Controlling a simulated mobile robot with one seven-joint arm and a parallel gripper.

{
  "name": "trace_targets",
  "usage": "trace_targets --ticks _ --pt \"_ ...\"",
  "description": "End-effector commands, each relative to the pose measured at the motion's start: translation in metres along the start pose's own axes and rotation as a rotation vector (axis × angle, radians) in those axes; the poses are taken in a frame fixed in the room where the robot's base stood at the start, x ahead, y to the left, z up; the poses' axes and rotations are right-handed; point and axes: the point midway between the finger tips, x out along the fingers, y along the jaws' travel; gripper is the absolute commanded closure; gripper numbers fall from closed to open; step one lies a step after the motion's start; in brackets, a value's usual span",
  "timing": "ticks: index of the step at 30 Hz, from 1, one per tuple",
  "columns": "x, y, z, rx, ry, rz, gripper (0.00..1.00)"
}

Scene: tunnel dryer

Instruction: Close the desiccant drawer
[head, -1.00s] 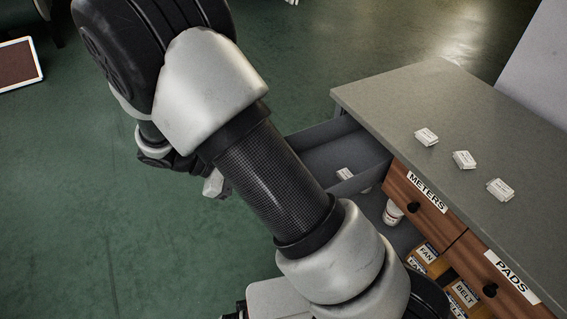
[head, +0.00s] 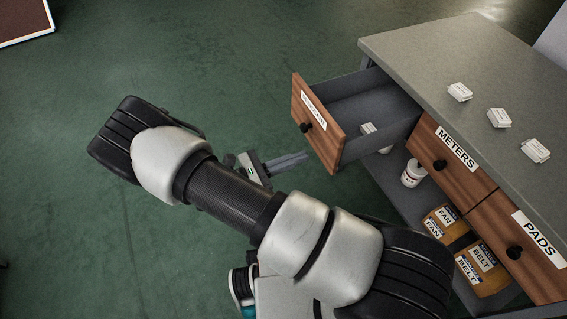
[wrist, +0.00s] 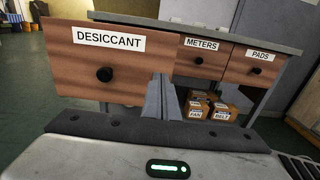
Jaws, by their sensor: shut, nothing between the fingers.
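The desiccant drawer (head: 319,124) stands pulled well out of the left end of the grey-topped bench. It has a wooden front, a dark round knob and a white label, and a small white packet (head: 368,128) lies inside it. In the wrist view its front (wrist: 110,62) fills the upper left, with the label reading DESICCANT and the knob (wrist: 104,74) below it. My gripper (head: 303,157) is shut and empty, its fingers pointing at the lower part of the drawer front. In the wrist view the fingers (wrist: 161,92) overlap the right part of that front. I cannot tell whether they touch it.
The METERS drawer (head: 458,165) and PADS drawer (head: 519,245) are closed. Several small white packets (head: 499,117) lie on the benchtop (head: 440,48). A white bottle (head: 412,174) and FAN and BELT boxes (head: 482,268) sit on the shelf below.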

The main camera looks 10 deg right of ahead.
Motion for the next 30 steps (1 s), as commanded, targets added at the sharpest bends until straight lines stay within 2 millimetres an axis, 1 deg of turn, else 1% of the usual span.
trace_targets --ticks 1,6,9,12,17,30 --pt "0.012 -0.001 -0.001 -0.001 -0.001 -0.003 1.0" --pt "0.044 -0.001 -0.002 0.0 0.0 -0.003 1.0" --pt "0.058 -0.001 -0.001 0.0 0.0 -0.003 1.0" --pt "0.066 0.0 -0.001 0.001 0.001 -0.001 1.0" --pt "0.072 0.0 0.0 0.001 0.001 0.0 1.0" --pt "0.075 0.0 0.0 0.001 0.001 -0.001 1.0"
